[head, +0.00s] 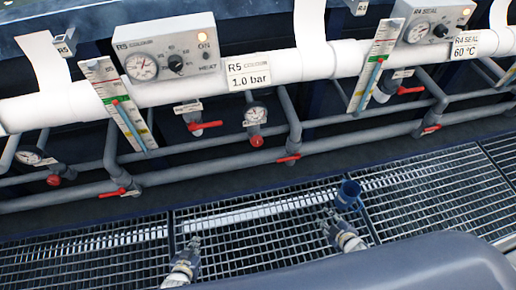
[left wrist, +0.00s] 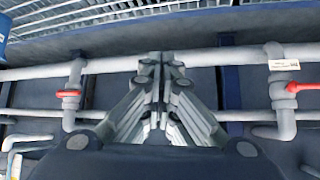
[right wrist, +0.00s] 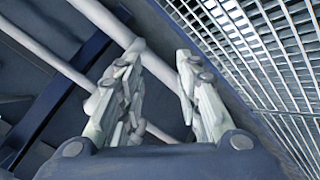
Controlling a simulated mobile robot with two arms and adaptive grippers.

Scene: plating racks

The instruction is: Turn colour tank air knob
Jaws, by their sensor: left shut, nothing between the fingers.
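The R5 control box (head: 170,50), its small lettering blurred, has a dial, a black knob and an orange lamp. A sign (head: 248,72) beside it reads "R5 1.0 bar". Below the sign is a round gauge (head: 255,113) with a red knob (head: 257,142) under it. Another gauge (head: 30,156) with a red knob (head: 54,180) is at the far left. My left gripper (head: 194,244) is shut and empty over the grating, well below the knobs; its closed fingers show in the left wrist view (left wrist: 161,68). My right gripper (head: 328,222) is open and empty, fingers apart in the right wrist view (right wrist: 160,70).
Grey pipes with red valve handles (head: 288,158) run along the tank front. An R4 SEAL box (head: 432,24) is at right. Level gauges (head: 117,100) stick out in front.

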